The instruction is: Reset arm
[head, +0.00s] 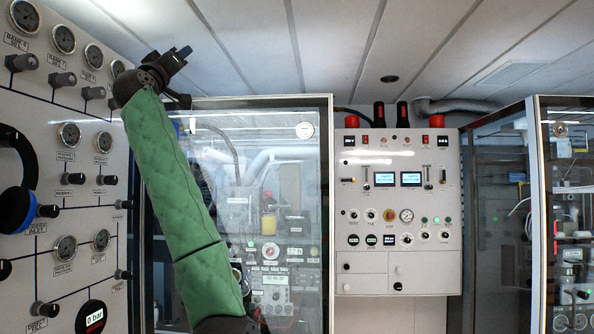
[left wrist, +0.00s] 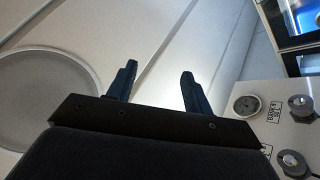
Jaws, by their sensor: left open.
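My left arm with its green padded sleeve rises from the bottom centre of the head view and leans to the left. My left gripper (head: 181,52) is at its upper end, raised near the ceiling beside the top of the gauge panel. In the left wrist view the left gripper (left wrist: 158,82) shows two dark fingers spread apart with nothing between them. The fill panel (head: 62,120) is on the left side of the head view, with round gauges, black knobs and lines. Part of this panel (left wrist: 275,92) also shows at the right of the left wrist view. My right gripper is not seen.
A glass-fronted cabinet (head: 328,210) stands behind my arm. A white control panel (head: 370,268) with two small screens is right of centre. Another glass cabinet (head: 541,210) is at the far right. The ceiling (head: 290,50) is close above the left gripper.

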